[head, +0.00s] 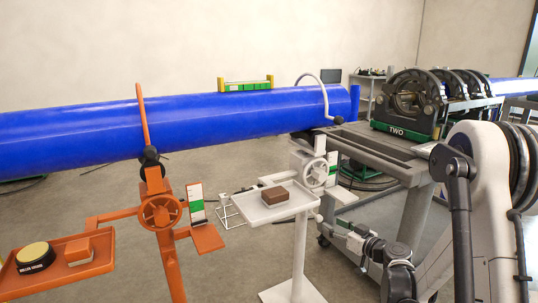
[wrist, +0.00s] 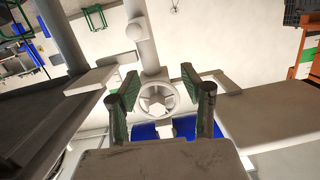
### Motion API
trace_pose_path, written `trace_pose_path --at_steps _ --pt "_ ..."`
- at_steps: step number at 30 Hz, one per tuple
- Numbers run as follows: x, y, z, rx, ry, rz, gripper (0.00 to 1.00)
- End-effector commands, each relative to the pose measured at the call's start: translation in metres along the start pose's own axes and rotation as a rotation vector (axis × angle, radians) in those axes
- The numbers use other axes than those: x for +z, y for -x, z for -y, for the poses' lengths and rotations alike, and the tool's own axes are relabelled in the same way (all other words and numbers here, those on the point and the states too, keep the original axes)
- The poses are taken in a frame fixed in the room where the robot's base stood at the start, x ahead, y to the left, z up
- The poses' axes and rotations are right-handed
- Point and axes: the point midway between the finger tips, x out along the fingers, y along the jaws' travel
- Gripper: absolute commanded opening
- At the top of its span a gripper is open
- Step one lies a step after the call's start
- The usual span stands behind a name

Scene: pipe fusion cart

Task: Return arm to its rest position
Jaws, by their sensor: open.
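My arm (head: 478,215) stands at the right in the head view, bent low in front of the grey cart. My gripper (wrist: 160,82) is open and empty in the wrist view, its two fingers spread with a white handwheel (wrist: 158,98) showing between them. The handwheel belongs to the white pipe stand and also shows in the head view (head: 315,172). I cannot tell how far the fingers are from it. In the head view the gripper end is small, low beside the white stand.
A long blue pipe (head: 230,118) rests across an orange stand (head: 160,212) and the white stand. A white tray (head: 262,212) holds a brown block (head: 275,196). The grey cart (head: 365,147) carries a black clamp machine (head: 415,98). Open floor lies between the stands.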

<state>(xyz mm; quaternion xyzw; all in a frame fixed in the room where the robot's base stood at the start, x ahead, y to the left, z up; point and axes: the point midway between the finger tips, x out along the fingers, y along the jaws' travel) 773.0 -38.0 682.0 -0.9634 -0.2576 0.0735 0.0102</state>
Motion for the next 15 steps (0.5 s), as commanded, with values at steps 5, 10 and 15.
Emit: trace_pose_path --at_steps 5,10,15 --pt "-0.033 0.010 0.030 -0.017 -0.034 0.097 0.43" --pt "-0.057 0.025 0.058 -0.017 -0.067 0.189 0.43" --pt "-0.076 0.046 0.087 -0.007 -0.098 0.280 0.43"
